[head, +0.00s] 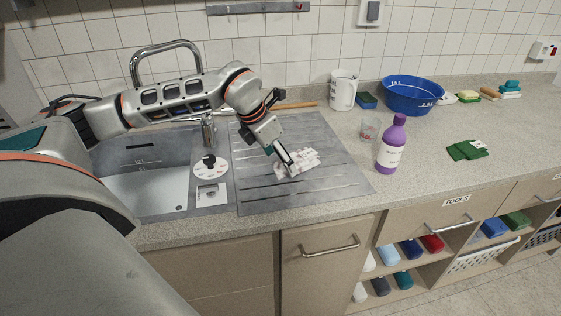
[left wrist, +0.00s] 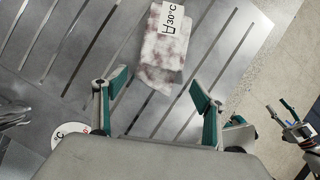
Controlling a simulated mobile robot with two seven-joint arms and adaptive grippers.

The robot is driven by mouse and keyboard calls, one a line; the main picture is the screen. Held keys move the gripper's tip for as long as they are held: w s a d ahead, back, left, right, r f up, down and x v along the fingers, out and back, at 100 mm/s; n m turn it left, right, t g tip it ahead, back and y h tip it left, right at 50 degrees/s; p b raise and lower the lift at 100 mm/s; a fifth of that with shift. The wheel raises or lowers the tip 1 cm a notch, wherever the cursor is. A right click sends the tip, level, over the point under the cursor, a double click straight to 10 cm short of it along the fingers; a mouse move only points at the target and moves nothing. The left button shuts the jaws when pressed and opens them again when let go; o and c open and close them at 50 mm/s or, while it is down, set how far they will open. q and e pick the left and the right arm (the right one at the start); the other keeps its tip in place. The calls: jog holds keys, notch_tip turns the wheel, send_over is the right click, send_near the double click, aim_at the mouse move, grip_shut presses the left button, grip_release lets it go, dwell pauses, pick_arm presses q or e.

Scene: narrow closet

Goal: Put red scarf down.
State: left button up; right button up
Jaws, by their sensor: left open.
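A folded, whitish cloth with blotchy dull-red patches (head: 297,164) lies on the grey ribbed drainboard (head: 258,193). In the left wrist view the cloth (left wrist: 160,60) carries a white "30°C" wash label. No plainly red scarf shows on the counter; I cannot tell if this cloth is it. My left gripper (head: 284,160) is just above the cloth's left end in the head view.
The sink basin (head: 147,190) lies left of the drainboard. Rolled cloths, one red (head: 432,243), fill the shelf below.

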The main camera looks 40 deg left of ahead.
pick_arm(q)
jog(key=v, duration=1)
jog(key=shift+r+p, duration=0.3)
jog(key=shift+s, duration=0.15)
